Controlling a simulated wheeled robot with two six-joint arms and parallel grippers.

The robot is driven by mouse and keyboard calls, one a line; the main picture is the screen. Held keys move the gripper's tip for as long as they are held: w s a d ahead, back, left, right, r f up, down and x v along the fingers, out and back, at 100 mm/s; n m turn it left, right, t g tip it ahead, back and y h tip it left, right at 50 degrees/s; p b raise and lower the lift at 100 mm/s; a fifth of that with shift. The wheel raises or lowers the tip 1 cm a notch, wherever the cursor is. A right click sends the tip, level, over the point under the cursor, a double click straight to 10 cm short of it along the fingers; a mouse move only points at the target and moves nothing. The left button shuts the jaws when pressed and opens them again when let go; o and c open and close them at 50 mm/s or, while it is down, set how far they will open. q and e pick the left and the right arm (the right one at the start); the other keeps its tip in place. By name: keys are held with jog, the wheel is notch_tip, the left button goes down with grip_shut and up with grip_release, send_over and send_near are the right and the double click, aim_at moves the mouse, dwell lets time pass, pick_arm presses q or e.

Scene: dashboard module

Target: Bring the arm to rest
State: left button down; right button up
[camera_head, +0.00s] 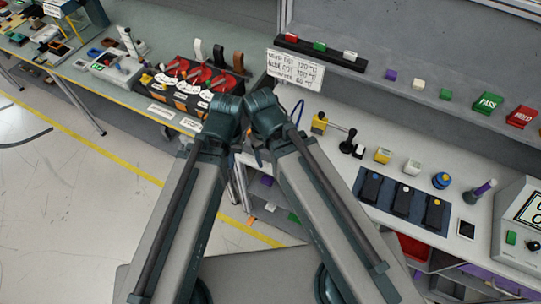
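My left arm (185,215) reaches up from the bottom, left of centre. My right arm (335,215) reaches up from the bottom, right of centre. Their dark teal end joints come close together near the middle of the view, in front of the workbench edge. Small dark parts show between and below these joints, but I cannot make out the fingers of my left gripper. My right gripper's fingers do not show. I see nothing held by either arm.
On the right are dark switch panels (403,203), a blue knob (441,180), a joystick (348,141) and a white display unit (515,235). A green PASS block (488,103) and a red HOLD block (521,117) stand on the shelf.

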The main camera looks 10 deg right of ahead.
jog(key=shift+s+n, duration=0.15)
jog(key=shift+n, duration=0.15)
pick_arm(q)
notch_tip(320, 180, down, 14)
jog(key=b, duration=1.3)
jog(key=shift+b, duration=0.4)
pick_arm(e)
notch_tip(320, 180, down, 14)
pick_arm(q)
jog(key=shift+r, duration=0.1)
pick_arm(e)
jog(key=shift+r, duration=0.1)
